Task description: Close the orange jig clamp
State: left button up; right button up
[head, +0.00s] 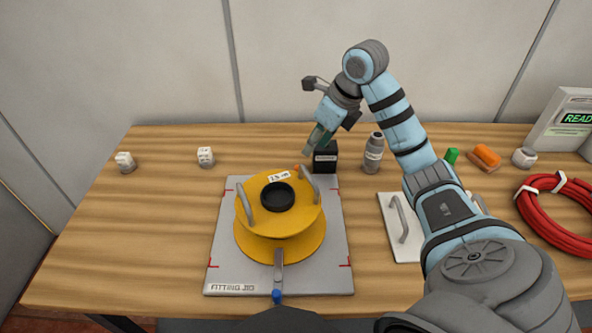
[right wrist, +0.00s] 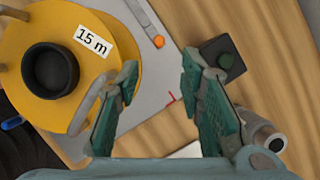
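The orange tip of the jig clamp (head: 297,167) shows just behind the yellow reel (head: 255,222) in the head view. In the right wrist view the orange tip (right wrist: 158,41) is at the end of a grey metal lever beside the reel; I cannot tell whether it is closed. The reel sits on the grey fitting jig plate (head: 330,272). My right gripper (right wrist: 158,72) is open and empty. It hangs over the plate's back right edge, with the orange tip between its fingers in the picture but apart from them. My left gripper is not in view.
A blue-tipped clamp (head: 277,294) is at the plate's front. A white panel with a handle (head: 403,252) lies right. The table's left side is mostly clear.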

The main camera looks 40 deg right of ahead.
jog(key=b+x, duration=0.1)
jog(key=x, duration=1)
jog(key=shift+w+a+f, duration=0.1)
jog(key=shift+w+f, duration=0.05)
jog(key=shift+f, duration=0.2)
jog(key=shift+c, duration=0.5)
grip_shut()
